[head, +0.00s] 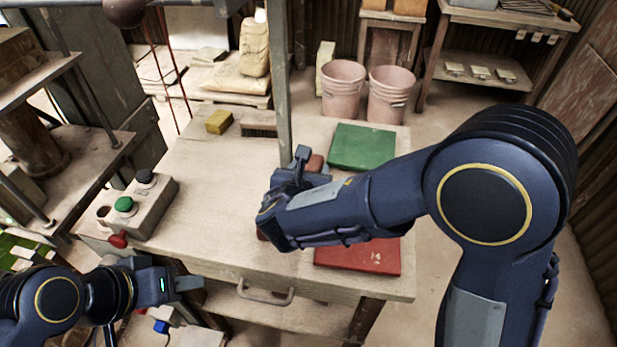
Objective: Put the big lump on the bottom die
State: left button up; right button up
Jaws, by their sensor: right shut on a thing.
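My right gripper (305,165) is over the middle of the table, partly hidden by its own wrist. It is shut on a reddish-brown lump (315,163), of which only a small part shows. A sliver of another brown thing (262,236) shows under my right wrist; its shape and size are hidden. My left gripper (188,284) is low at the table's front left edge, away from the lumps; its finger gap is not clear. The press (95,145) stands at the left, with plates and posts. I cannot make out which part is the bottom die.
The wooden table (205,215) is clear at centre left. A control box (143,207) with green and black buttons and a red knob stands at its left edge. A green board (362,147), a red board (375,257), a yellow sponge (218,122) and a brush (258,130) lie on it. A post (284,80) rises behind.

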jog(key=c, duration=0.4)
jog(key=shift+o, duration=0.2)
jog(key=shift+r, duration=0.15)
